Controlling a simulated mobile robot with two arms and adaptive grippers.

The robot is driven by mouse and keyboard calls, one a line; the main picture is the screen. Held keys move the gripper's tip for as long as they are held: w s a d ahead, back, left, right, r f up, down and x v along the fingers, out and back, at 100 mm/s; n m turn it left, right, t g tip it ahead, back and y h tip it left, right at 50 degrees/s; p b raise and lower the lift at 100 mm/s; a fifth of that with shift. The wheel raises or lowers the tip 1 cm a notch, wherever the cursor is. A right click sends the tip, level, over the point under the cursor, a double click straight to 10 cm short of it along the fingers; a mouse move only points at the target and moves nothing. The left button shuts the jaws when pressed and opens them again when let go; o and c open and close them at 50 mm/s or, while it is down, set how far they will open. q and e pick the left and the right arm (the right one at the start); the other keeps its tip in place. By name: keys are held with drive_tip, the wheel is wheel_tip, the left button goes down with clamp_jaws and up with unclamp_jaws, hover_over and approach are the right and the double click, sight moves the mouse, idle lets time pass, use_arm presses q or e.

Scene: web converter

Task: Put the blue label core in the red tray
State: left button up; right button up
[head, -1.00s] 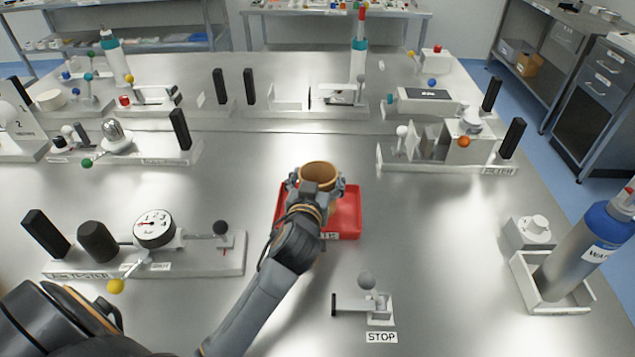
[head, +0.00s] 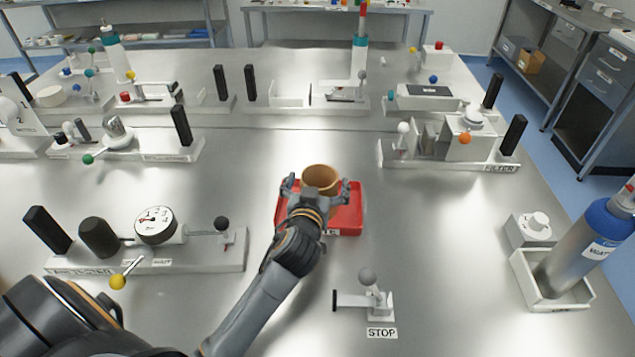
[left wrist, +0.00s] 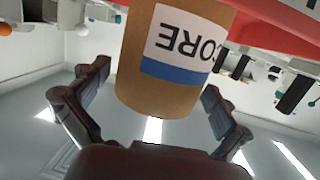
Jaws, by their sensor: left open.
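The label core (head: 320,180) is a brown cardboard tube. In the left wrist view the core (left wrist: 175,62) carries a white label reading CORE with a blue stripe; that picture is upside down. It stands upright in the red tray (head: 350,218), in the middle of the table; the tray's red also shows in the left wrist view (left wrist: 265,12). My left gripper (head: 317,188) is open, with one finger on each side of the core and visible gaps between them. The gripper and wrist hide part of the core's base and the tray. My right gripper is out of view.
A STOP lever (head: 368,298) stands in front of the tray. A gauge fixture (head: 155,228) is at the left, and a FILTER fixture (head: 450,160) is at the back right. A blue-topped cylinder (head: 585,245) leans at the right. Bare table surrounds the tray.

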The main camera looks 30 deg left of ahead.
use_arm(q)
drive_tip(key=shift+r, duration=0.2)
drive_tip(key=b+v, duration=0.2)
drive_tip(key=v, duration=1)
drive_tip(key=shift+a, duration=0.1)
